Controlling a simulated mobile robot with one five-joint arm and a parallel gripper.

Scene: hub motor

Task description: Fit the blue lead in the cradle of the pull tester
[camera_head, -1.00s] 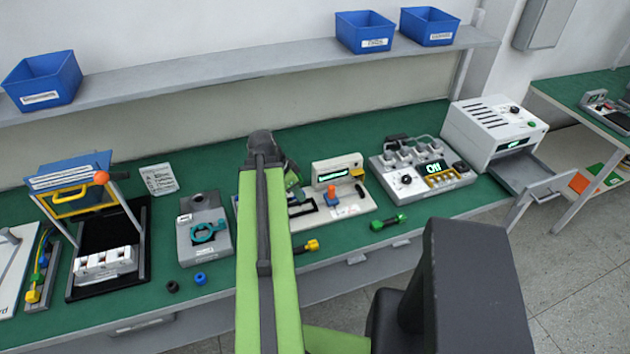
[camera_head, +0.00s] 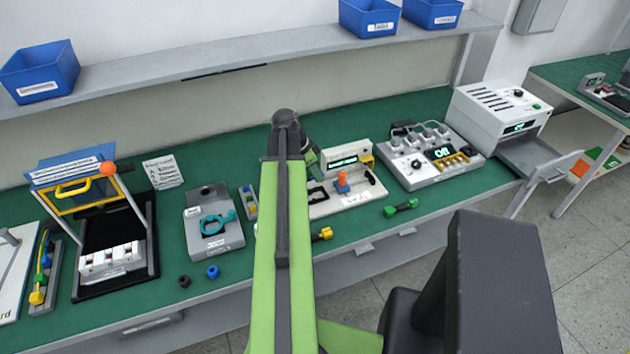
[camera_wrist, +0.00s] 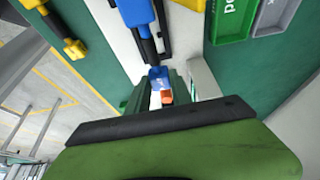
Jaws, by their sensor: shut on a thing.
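The pull tester (camera_head: 352,203) is a pale unit with a lit display and an orange knob (camera_head: 342,180) on the bench, just right of my arm's end. A black bracket on its left part shows in the wrist view (camera_wrist: 165,30). The blue lead (camera_wrist: 135,12) shows in the wrist view, with a blue end and black shaft overlapping that bracket. My gripper (camera_wrist: 160,95) is shut on the lead; the exact grip is hard to make out. Whether the lead touches the cradle cannot be told. In the head view the lead is hidden by my arm, and my gripper (camera_head: 312,160) shows partly.
A yellow lead (camera_head: 322,234) lies at the bench front, and a green lead (camera_head: 401,208) lies right of it. Small trays (camera_head: 249,202) sit left of the tester. A grey fixture (camera_head: 213,235) and a white control unit (camera_head: 430,160) flank this area.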

